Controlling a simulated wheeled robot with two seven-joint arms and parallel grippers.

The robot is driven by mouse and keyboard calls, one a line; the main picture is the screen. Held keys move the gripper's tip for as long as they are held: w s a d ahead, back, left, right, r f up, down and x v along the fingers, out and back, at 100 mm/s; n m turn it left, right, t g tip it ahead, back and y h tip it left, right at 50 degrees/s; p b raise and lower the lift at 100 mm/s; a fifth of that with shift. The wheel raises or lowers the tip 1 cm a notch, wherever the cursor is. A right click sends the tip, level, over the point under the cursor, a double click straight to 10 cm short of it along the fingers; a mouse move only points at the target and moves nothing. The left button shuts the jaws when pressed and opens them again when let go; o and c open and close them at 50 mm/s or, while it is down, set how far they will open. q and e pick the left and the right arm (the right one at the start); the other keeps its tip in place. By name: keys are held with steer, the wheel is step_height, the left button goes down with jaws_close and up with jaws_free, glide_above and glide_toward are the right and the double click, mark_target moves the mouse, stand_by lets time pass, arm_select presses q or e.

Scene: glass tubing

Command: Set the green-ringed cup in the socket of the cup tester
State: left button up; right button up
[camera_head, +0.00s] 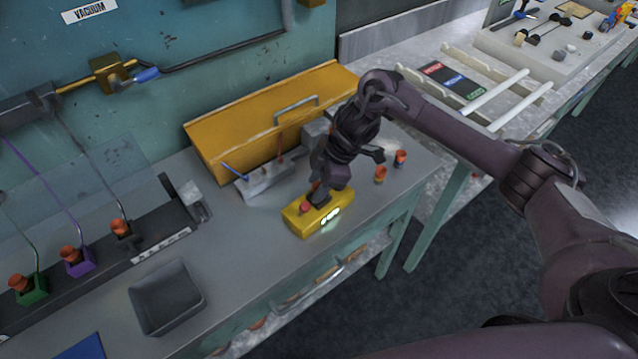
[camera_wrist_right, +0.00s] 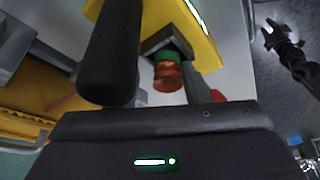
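The yellow cup tester (camera_head: 300,222) sits on the grey bench with its display lit green-white. My right gripper (camera_head: 319,192) is directly over it, pointing down. In the wrist view the orange cup with the green ring (camera_wrist_right: 167,75) is between the fingers of my right gripper (camera_wrist_right: 162,50). The cup's ringed end meets a dark square socket on the tester (camera_wrist_right: 205,52). A pale gap shows between the cup and the left finger, so the fingers look open around it. In the head view the gripper hides the cup. My left gripper (camera_wrist_right: 272,35) appears open, far off at upper right in the wrist view.
Two orange cups (camera_head: 380,174) (camera_head: 400,158) stand right of the tester. A yellow toolbox (camera_head: 225,142) is behind it. A grey bin (camera_head: 165,298) and three orange-topped cups in coloured holders (camera_head: 78,262) are at left. The bench is clear between bin and tester.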

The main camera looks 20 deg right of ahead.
steer(key=shift+s+d+f, duration=0.1)
steer(key=shift+s+f, duration=0.4)
steer(key=shift+f, duration=0.2)
steer(key=shift+r, duration=0.3)
steer(key=w+p+v, duration=0.1)
steer(key=v, duration=1.2)
steer(key=shift+a, duration=0.25)
